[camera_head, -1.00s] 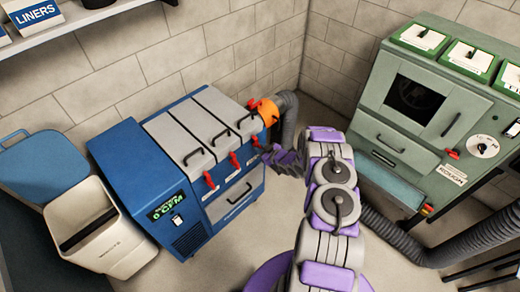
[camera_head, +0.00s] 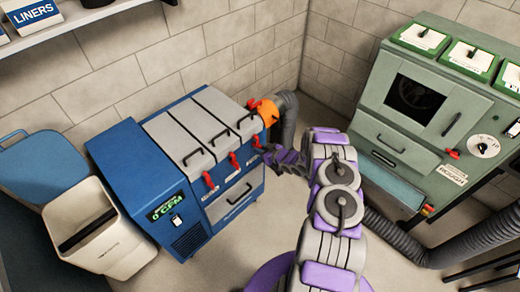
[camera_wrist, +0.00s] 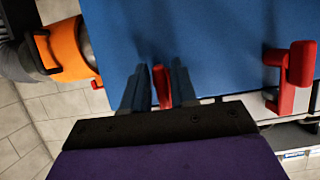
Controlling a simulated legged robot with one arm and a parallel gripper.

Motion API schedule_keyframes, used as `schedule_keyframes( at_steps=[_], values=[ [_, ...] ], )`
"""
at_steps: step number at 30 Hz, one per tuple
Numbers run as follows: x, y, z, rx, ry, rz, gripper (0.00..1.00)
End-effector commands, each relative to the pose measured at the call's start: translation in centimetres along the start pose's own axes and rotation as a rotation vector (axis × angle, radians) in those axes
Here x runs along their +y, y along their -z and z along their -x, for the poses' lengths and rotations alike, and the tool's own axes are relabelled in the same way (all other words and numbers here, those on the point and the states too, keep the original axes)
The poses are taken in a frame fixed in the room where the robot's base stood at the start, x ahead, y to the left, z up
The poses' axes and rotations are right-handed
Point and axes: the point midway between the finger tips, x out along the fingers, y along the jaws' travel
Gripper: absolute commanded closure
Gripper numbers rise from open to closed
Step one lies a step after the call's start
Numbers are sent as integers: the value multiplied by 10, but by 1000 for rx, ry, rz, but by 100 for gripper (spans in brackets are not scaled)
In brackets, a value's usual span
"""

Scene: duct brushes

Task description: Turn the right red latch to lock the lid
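The blue cabinet (camera_head: 135,180) has grey lid panels and a row of red latches along its front edge. The right red latch (camera_head: 256,141) is beside the orange collar end. In the wrist view a red latch (camera_wrist: 161,88) stands between the two fingers of my gripper (camera_wrist: 160,88). The fingers are apart, one on each side of it, with narrow gaps seeming to show. I cannot tell whether either finger touches it. The middle red latch (camera_head: 234,161) also shows in the wrist view (camera_wrist: 291,75), outside the fingers. In the head view my arm hides the fingertips.
An orange collar (camera_head: 268,112) joins a grey duct (camera_head: 285,118) at the cabinet's right rear. A green machine (camera_head: 440,110) stands right of my arm. A white bin (camera_head: 100,235) is at the left. Some floor is free before the cabinet.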

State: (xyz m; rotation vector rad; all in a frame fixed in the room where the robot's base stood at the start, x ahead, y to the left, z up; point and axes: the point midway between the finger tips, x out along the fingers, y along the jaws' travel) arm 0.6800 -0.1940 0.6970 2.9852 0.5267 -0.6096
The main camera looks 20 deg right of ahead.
Motion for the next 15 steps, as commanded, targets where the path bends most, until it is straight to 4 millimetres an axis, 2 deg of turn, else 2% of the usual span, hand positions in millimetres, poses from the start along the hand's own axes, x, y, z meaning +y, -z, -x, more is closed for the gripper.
schedule_keyframes(
  at_steps=[1, 3, 11, 15],
  values=[
    [0, 1, 0, 1, 0, 1, 68],
    [0, 1, 0, 3, 0, 2, 62],
    [-1, 3, 1, 4, 1, 4, 62],
    [0, 3, 12, 4, 0, 3, 62]
  ],
)
